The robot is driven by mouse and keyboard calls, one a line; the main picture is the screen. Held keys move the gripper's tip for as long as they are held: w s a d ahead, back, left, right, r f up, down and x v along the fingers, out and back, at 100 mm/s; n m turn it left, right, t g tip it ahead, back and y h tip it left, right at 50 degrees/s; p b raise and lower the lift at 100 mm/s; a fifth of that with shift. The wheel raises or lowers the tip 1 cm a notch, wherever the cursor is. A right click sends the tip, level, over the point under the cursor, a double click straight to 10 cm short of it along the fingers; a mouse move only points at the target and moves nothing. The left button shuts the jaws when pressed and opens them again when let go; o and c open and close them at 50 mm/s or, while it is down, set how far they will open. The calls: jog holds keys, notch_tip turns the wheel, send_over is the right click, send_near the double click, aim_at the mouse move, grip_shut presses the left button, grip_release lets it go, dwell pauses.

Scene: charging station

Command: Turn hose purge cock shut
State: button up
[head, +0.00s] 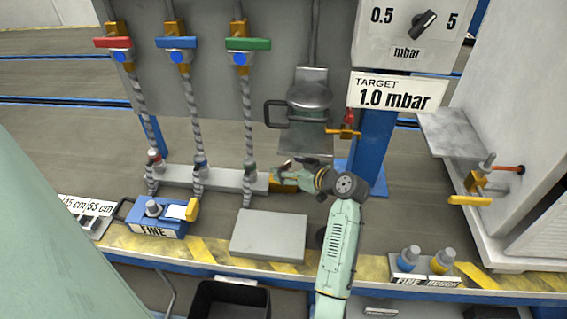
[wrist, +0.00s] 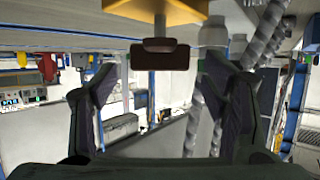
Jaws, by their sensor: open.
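The cock by my gripper has a yellow-brass body (head: 284,186) at the right end of the grey hose manifold (head: 225,180). In the wrist view its yellow body (wrist: 155,8) fills the top edge, with a dark brown-red handle (wrist: 160,54) below it. My gripper (head: 284,172) is beside the brass body in the head view and covers part of it. In the wrist view my gripper (wrist: 158,85) has its two fingers spread apart, with the handle ahead, between them and slightly above. I see no contact. The handle's angle is hard to judge.
Three spiral hoses hang from red (head: 113,42), blue (head: 177,42) and green (head: 248,44) handled valves left of my gripper. A grey plate (head: 269,234) lies in front. A blue FINE pump (head: 155,216) stands left. A blue post (head: 372,150) stands close on the right.

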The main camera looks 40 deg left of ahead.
jog(key=shift+x, duration=1.4)
jog(key=shift+c, duration=0.3)
jog(key=c, duration=1.1)
